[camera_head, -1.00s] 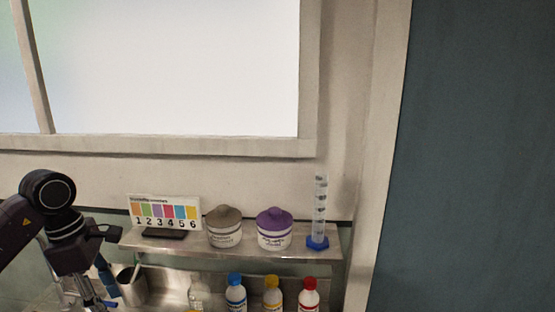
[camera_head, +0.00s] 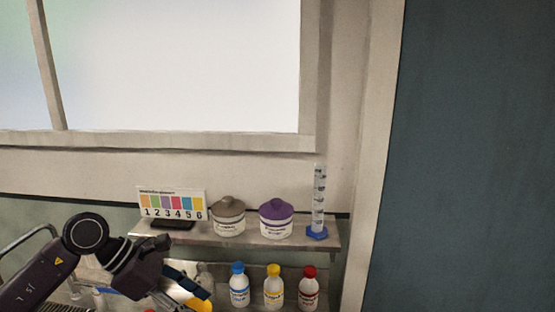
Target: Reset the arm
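My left arm comes in from the lower left, and its dark gripper (camera_head: 192,291) is low in the picture, in front of the lower shelf. Its fingers point down and right, and the view does not show clearly whether they are apart or closed. A clear bottle (camera_head: 206,271) is partly hidden behind the gripper. My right arm and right gripper are not in view.
The upper metal shelf (camera_head: 275,242) holds a numbered colour card (camera_head: 172,204), a grey-lidded jar (camera_head: 228,216), a purple-lidded jar (camera_head: 276,218) and a blue-based graduated cylinder (camera_head: 318,206). Below stand blue-capped (camera_head: 239,287), yellow-capped (camera_head: 274,289) and red-capped (camera_head: 309,290) bottles.

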